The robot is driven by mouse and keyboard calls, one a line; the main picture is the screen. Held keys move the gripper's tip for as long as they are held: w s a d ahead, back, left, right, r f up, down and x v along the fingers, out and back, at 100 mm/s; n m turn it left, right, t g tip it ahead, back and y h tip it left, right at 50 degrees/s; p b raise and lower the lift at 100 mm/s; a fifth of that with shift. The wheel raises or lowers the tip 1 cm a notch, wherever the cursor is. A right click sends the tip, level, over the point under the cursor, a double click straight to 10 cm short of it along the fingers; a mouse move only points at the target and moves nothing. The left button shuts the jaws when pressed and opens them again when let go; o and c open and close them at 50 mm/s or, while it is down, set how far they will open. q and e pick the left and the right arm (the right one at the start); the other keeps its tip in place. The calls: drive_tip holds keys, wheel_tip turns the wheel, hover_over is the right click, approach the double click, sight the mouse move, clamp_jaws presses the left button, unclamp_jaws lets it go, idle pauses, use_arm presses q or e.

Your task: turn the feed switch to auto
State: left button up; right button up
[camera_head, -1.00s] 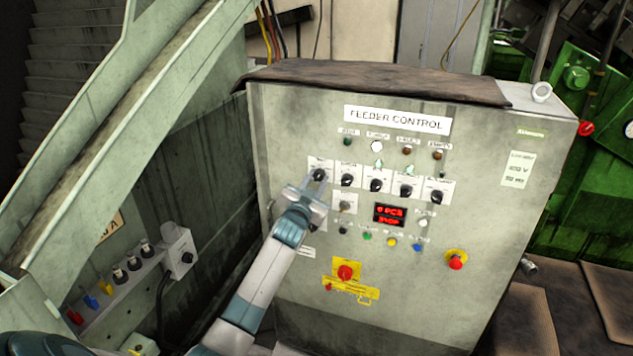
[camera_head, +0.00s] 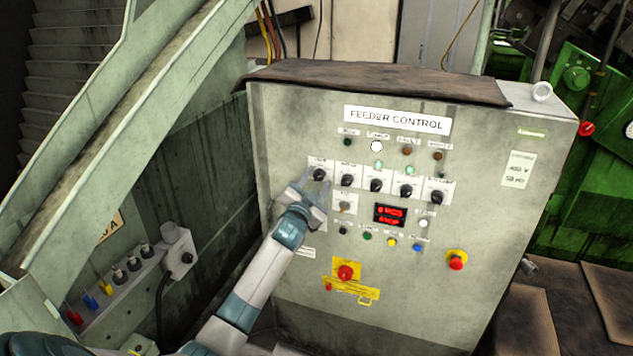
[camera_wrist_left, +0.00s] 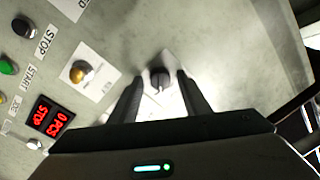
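The feeder control panel (camera_head: 290,130) has a row of black rotary switches on pale plates. My left gripper (camera_head: 317,186) is at the leftmost switch (camera_head: 319,174); the plate's lettering is too small to read. In the left wrist view that switch's black knob (camera_wrist_left: 160,79) shows between the tips of my left gripper (camera_wrist_left: 159,88). The two fingers are apart, one on each side of the knob, with gaps visible. I cannot tell whether the tips reach past the knob's face. My right gripper is not in view.
More rotary switches (camera_head: 376,185) stand close to the right. A key switch (camera_head: 344,206) and a red display (camera_head: 389,215) sit below. A sloping green rail (camera_head: 130,130) stands at the left.

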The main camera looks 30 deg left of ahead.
use_arm(q)
drive_tip(key=shift+s, duration=0.1)
idle(0.3)
drive_tip(key=shift+s+d+f, duration=0.15)
drive_tip(key=shift+s, duration=0.35)
drive_tip(key=b+v, duration=0.4)
drive_tip(key=v, duration=1.2)
drive_tip(key=shift+b, duration=0.3)
